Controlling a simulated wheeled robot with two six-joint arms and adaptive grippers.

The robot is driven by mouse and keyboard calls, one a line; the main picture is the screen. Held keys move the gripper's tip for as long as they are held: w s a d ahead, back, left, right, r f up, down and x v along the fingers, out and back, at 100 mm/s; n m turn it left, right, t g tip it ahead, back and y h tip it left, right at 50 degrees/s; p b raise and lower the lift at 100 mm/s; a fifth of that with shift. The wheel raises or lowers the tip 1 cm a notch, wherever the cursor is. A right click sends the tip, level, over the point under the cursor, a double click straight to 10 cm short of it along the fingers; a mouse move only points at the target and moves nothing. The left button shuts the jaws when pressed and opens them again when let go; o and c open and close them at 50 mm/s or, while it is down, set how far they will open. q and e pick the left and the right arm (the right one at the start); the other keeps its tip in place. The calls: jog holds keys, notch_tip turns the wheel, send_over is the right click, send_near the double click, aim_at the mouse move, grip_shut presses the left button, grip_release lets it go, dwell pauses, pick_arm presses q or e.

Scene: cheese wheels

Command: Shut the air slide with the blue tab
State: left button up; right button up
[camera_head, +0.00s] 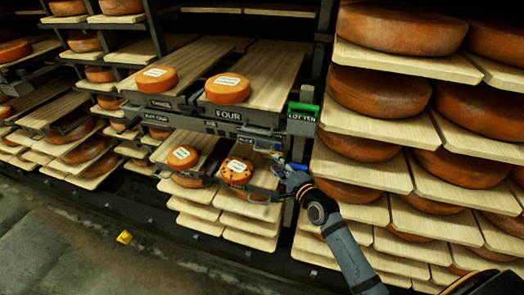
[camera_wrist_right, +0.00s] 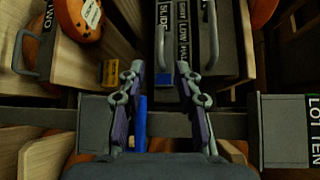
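My right gripper (camera_head: 281,160) is at the front of the shelving, just below the green-topped LOT TEN box. In the right wrist view the right gripper (camera_wrist_right: 160,67) is open, its two fingers apart. A grey slide handle (camera_wrist_right: 159,42) stands between and just beyond the fingertips, beside lettering reading SLIDE and SHUT, LOW. A blue tab (camera_wrist_right: 140,122) shows next to the left-hand finger, on its inner side; I cannot tell whether they touch. Blue also shows beside the gripper in the head view (camera_head: 298,166). The left gripper is out of view.
A yellow tab (camera_wrist_right: 110,72) sits left of the fingers. The LOT TEN box (camera_head: 302,113) is close above the gripper. Boards with orange cheeses (camera_head: 228,89) stand left; stacked boards with large wheels (camera_head: 380,90) stand right. A yellow object (camera_head: 124,237) lies on the floor.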

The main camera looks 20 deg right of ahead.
aim_at(265, 152)
jog(key=x, duration=0.9)
jog(key=shift+w+a, duration=0.2)
jog(key=shift+w, duration=0.2)
grip_shut()
jog(key=shift+f, duration=0.1)
